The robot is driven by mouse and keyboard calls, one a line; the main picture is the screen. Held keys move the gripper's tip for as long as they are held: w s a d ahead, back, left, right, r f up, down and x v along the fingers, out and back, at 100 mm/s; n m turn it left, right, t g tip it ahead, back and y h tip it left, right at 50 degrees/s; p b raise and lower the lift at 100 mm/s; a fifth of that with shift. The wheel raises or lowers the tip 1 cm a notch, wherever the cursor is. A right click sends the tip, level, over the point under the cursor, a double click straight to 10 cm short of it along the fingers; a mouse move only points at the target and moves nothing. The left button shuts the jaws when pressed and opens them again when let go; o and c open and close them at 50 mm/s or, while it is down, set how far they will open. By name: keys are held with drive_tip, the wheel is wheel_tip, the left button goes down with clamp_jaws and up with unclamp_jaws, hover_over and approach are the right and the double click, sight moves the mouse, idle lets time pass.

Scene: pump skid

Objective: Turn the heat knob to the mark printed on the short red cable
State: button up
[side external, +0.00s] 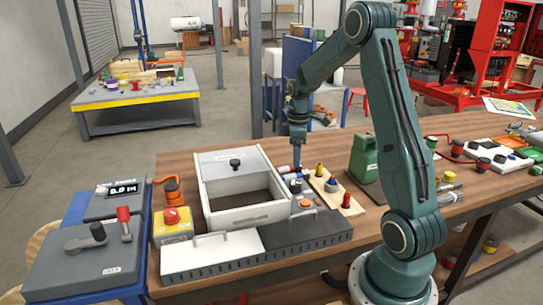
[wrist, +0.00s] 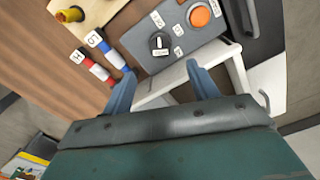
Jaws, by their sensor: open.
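My gripper (wrist: 161,69) is open and empty; its two blue fingers are spread apart in the wrist view. A black knob (wrist: 159,44) with a white pointer mark sits on a grey panel (wrist: 146,32), just beyond the fingertips and apart from them. Small white labels surround the knob; their print is too small to read surely. An orange button (wrist: 200,16) is on the same panel. In the side view my gripper (side external: 298,168) hangs above the panel.
A white open box (side external: 221,219) stands left of the panel. A wooden board (side external: 352,209) with coloured knobs and a green canister (side external: 363,160) stand to the right. A red stop button (side external: 172,216) and a grey display unit (side external: 115,205) are at the left.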

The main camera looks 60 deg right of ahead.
sight(295, 183)
wheel_tip(295, 183, down, 10)
drive_tip(key=shift+r, duration=0.1)
idle(0.4)
drive_tip(key=c, duration=1)
